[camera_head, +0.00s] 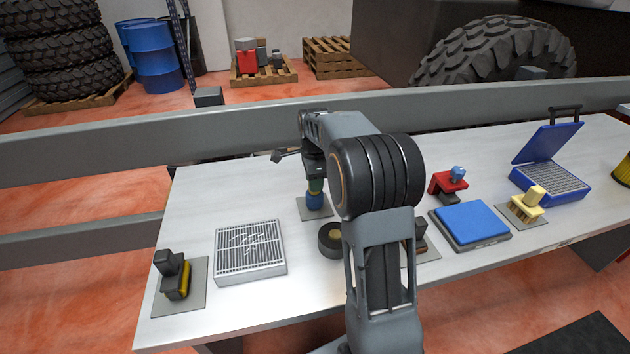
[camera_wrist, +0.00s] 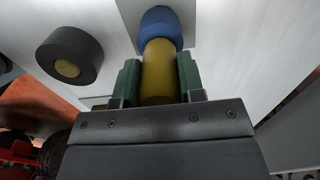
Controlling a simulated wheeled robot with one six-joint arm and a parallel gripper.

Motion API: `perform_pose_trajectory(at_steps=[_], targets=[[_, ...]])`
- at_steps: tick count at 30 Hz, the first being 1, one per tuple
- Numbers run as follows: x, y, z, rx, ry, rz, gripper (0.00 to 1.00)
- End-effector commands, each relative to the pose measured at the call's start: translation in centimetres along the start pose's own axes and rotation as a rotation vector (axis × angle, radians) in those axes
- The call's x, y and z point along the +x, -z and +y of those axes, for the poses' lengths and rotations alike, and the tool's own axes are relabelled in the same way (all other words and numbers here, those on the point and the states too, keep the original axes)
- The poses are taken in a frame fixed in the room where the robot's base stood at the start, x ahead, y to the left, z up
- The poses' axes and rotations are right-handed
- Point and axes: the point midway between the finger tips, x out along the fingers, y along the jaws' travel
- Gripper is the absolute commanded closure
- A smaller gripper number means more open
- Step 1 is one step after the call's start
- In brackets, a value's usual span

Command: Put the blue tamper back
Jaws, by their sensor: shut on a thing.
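The blue tamper (camera_head: 314,201) stands upright at a small grey plate (camera_head: 327,211) on the white table, left of my arm in the head view. In the wrist view the tamper has a blue end (camera_wrist: 160,24) and a yellow handle (camera_wrist: 160,70). My gripper (camera_wrist: 160,82) is shut on the yellow handle, with a green finger on each side. The gripper also shows in the head view (camera_head: 315,181), above the blue end. The blue end is over the plate; I cannot tell whether it touches it.
A round black piece (camera_head: 330,240) with a tan centre stands close by. A white grated box (camera_head: 250,250) and a dark tool on a plate (camera_head: 173,275) are to the left. A blue pad (camera_head: 470,222), a red tool (camera_head: 448,182) and an open blue case (camera_head: 550,180) are right.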

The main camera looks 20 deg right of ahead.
Motion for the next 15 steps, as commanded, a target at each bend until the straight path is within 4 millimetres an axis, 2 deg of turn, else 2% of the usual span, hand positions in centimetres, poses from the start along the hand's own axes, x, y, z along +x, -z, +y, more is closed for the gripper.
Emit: perform_pose_trajectory(at_steps=[14,15], targets=[[0.90,0.00,0.00,0.000,0.003,0.000,1.00],[0.89,0.00,0.02,0.000,0.002,0.000,0.61]])
